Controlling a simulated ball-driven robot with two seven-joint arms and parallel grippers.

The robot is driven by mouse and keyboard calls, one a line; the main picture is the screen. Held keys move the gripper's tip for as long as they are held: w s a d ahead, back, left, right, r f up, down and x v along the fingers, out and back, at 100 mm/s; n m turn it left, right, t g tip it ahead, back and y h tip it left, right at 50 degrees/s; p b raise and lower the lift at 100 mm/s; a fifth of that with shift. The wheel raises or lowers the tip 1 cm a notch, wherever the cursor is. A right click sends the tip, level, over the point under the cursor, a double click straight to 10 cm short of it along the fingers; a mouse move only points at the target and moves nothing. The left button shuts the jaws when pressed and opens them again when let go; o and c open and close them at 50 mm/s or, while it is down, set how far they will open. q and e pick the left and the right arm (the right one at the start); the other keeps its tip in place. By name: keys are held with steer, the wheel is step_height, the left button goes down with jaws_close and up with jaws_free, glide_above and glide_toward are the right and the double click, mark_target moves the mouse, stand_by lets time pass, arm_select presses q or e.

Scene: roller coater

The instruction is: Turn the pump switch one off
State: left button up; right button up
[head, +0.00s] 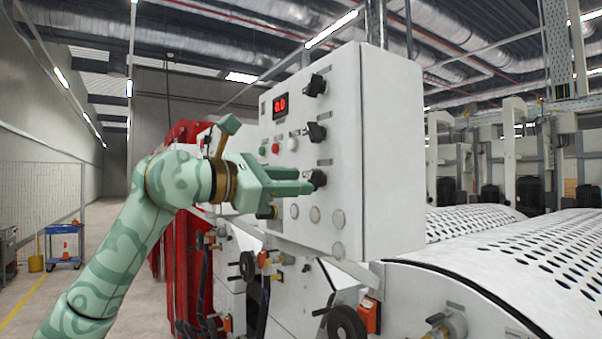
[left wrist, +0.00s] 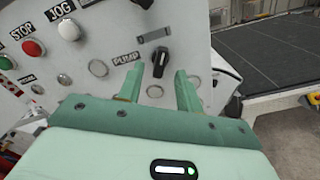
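The pump switch (left wrist: 160,61) is a black rotary knob on the white control panel, with a "PUMP" label to its left in the left wrist view. Its grip bar looks close to upright there, slightly tilted. In the head view the switch (head: 318,178) is the lowest of the black knobs on the panel's right side. My left gripper (head: 306,180) is at this knob. Its two green fingers are open, one on each side of the knob in the left wrist view, with gaps visible. Contact cannot be confirmed. My right gripper is not in view.
The white control box (head: 392,150) also carries a red display (head: 280,105), two more black knobs above, and small push buttons (head: 292,144). Below are valves and a black handwheel (head: 346,325). Perforated rollers (head: 520,250) lie to the right.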

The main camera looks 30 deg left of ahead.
mark_target(314, 180)
arm_select(q)
steer(key=shift+x, duration=1.1)
steer(key=shift+c, duration=0.2)
jaws_close()
